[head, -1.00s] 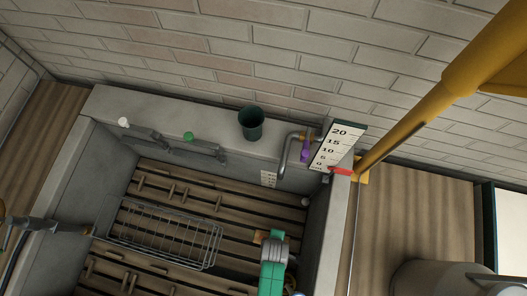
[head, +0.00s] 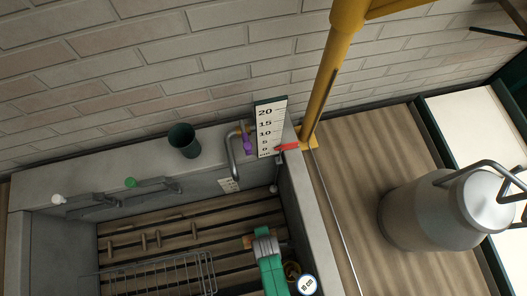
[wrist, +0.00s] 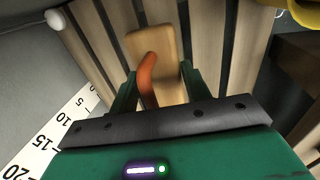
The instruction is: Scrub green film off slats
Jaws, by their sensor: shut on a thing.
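My gripper (wrist: 160,72) is shut on a brush with a tan wooden block (wrist: 168,45) and a curved orange handle (wrist: 147,78). In the head view, the brush's tan end (head: 248,242) shows beside my gripper (head: 262,242), low inside the trough near its right wall. Brown wooden slats (head: 172,228) lie across the trough floor, with dark gaps between them. In the wrist view the slats (wrist: 92,45) run beyond the block; I cannot tell whether the brush touches them. I make out no clear green film.
A wire rack (head: 165,275) lies at the trough's lower left. A bent pipe (head: 234,160) with a purple handle and a scale board (head: 271,125) stand at the back corner. A dark green cup (head: 184,140) sits on the ledge. A metal churn (head: 425,215) stands right.

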